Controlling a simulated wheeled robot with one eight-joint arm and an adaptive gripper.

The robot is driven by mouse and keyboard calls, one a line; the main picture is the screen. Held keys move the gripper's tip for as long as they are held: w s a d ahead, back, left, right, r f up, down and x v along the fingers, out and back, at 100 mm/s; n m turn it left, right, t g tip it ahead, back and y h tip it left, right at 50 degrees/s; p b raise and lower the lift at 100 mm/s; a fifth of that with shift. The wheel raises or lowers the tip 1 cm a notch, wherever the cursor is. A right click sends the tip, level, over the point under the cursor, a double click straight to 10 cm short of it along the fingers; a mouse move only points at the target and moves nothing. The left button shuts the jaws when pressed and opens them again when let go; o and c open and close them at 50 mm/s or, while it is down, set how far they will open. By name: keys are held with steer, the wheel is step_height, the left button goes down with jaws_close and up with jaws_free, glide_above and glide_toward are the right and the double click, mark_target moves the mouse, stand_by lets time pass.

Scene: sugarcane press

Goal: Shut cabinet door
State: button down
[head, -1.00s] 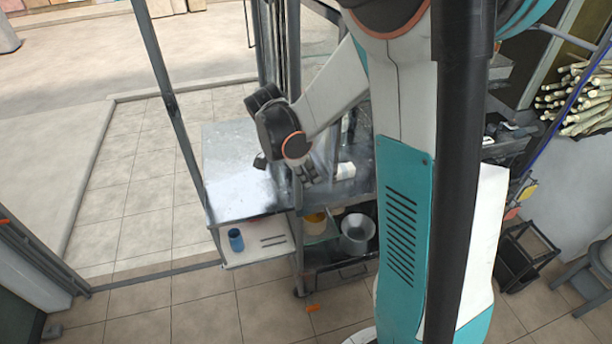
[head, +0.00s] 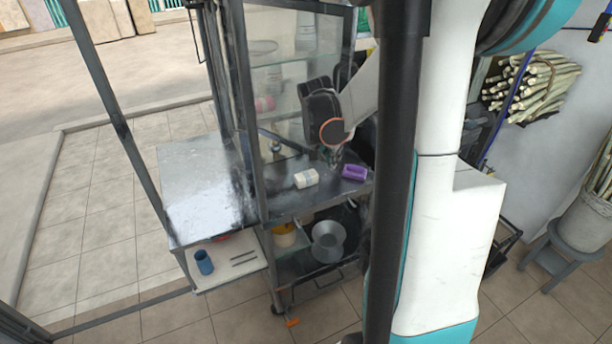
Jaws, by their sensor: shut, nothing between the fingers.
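The glass cabinet (head: 294,62) stands on the metal counter, with grey metal framing and clear panes. Its glass shelves show through the panes, with a pink item and a clear container inside. I cannot tell which framed pane is the door, or how far it stands open. My gripper (head: 341,163) is shut and empty, low over the counter at the cabinet's right side. Its dark wrist with an orange ring partly hides the cabinet's right side. The fingers are small and partly lost against the dark background; contact with the cabinet cannot be told.
A white carton (head: 306,179) and a purple item (head: 354,172) sit on the counter (head: 196,180). Below are a blue cup (head: 204,262) and a metal funnel-like vessel (head: 328,240). A stool (head: 574,252) stands at right. Tiled floor at left is clear.

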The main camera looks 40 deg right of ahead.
steer(key=w+d+n+t+y, duration=0.1)
steer(key=w+d+n, duration=0.2)
steer(key=w+d, duration=0.4)
steer(key=w+d+n+t, duration=0.1)
steer(key=w+d+n, duration=0.3)
steer(key=d, duration=0.9)
steer(key=w+d+n+t+y, duration=0.1)
steer(key=w+d+n, duration=0.3)
steer(key=w+d, duration=0.6)
steer(key=shift+w+d+y+b, duration=0.25)
steer(key=shift+d+y+b, duration=0.05)
steer(key=shift+d, duration=0.2)
steer(key=shift+a+f, duration=0.1)
